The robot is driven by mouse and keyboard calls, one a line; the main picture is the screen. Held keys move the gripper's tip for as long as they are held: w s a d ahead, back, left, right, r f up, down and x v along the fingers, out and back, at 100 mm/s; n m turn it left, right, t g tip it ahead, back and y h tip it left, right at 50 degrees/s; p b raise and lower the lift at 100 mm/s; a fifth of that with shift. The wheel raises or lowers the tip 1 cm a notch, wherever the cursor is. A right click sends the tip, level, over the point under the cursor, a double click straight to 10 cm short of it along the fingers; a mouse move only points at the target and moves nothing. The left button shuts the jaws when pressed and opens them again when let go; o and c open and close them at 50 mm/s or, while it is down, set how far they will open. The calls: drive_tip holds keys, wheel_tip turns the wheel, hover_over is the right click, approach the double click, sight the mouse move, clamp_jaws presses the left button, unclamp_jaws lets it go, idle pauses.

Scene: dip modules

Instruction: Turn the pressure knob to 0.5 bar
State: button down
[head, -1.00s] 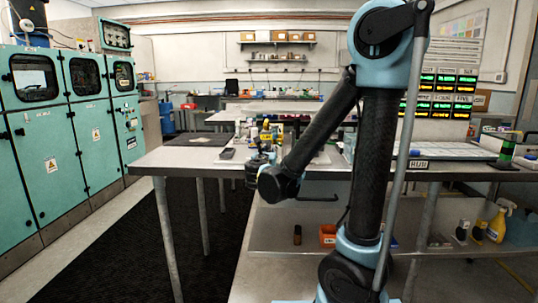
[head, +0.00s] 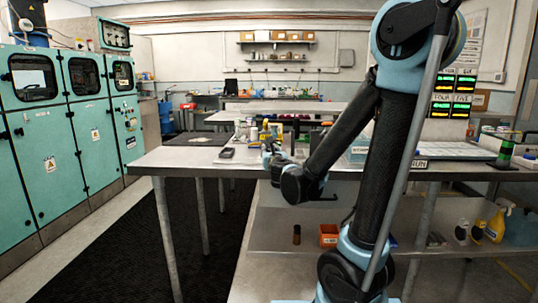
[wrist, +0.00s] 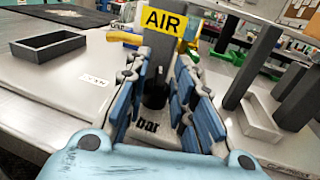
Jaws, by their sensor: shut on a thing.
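In the wrist view, my gripper (wrist: 158,98) has its blue-padded fingers on either side of the dark grey pressure knob (wrist: 154,96), in front of a dark post. A yellow AIR sign (wrist: 164,21) stands above it, and the word "bar" shows on the grey face below. The fingers hide the knob's sides, and I cannot read a scale or pointer. In the head view, my gripper (head: 273,158) is small at the table's near edge, partly hidden by my arm.
A dark open tray (wrist: 48,46) lies on the table to the left in the wrist view. A pale tray (wrist: 258,120) and dark upright blocks (wrist: 252,62) stand to the right. In the head view, the table's left part (head: 185,158) is mostly clear.

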drive_tip(key=shift+d+n+g+y, duration=0.15)
drive_tip(key=shift+n+g+y, duration=0.1)
drive_tip(key=shift+n+y, duration=0.45)
drive_tip(key=shift+d+n+g+y, duration=0.15)
drive_tip(key=shift+n+g+y, duration=0.2)
drive_tip(key=shift+y, duration=0.55)
drive_tip(key=shift+n+y, duration=0.35)
drive_tip(key=shift+y, duration=0.15)
drive_tip(key=c, duration=1.3)
unclamp_jaws()
drive_tip(key=shift+c, duration=0.2)
drive_tip(key=v, duration=1.1)
drive_tip(key=shift+s+d, duration=0.15)
drive_tip(key=shift+s, duration=0.2)
